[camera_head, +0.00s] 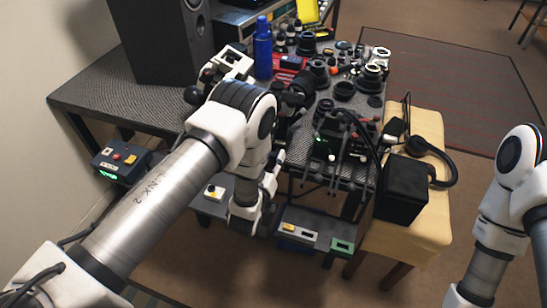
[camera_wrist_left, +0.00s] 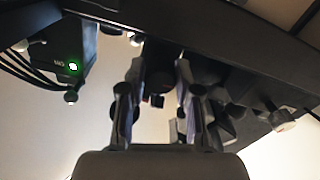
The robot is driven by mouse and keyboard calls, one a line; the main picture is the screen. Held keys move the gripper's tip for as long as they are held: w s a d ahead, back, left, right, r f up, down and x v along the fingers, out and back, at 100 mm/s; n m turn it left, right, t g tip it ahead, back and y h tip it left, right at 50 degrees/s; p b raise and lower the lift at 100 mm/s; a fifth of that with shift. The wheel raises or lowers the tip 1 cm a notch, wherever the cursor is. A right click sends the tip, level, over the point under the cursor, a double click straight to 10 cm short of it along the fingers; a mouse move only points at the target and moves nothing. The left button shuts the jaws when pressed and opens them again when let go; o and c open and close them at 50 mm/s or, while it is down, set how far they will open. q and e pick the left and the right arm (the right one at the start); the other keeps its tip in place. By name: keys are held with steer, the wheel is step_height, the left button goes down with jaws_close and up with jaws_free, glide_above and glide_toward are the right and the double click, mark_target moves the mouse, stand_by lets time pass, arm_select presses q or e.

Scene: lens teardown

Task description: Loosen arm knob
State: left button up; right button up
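My left gripper (camera_wrist_left: 158,80) shows in the left wrist view with its two fingers apart. A dark, rounded knob-like part (camera_wrist_left: 159,62) shows between the fingertips, under a dark bar; it looks like the arm knob, but I cannot tell whether the fingers touch it. In the head view my left arm bends down at the table's front edge, and its fingers are largely hidden among dark equipment. My right arm is at the right edge of the head view; its gripper is out of frame.
The dark table (camera_head: 120,98) carries a speaker (camera_head: 165,40), a blue bottle (camera_head: 263,48) and several lens parts. A black box (camera_head: 402,188) and headphones (camera_head: 440,165) lie on a yellow stool (camera_head: 428,225). In the wrist view, a box with a green light (camera_wrist_left: 73,66) hangs left of the fingers.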

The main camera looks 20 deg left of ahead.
arm_select(q)
steer(key=shift+o, duration=1.2)
steer(key=s, duration=0.7)
steer(key=shift+s+a, duration=0.15)
steer(key=shift+s, duration=0.1)
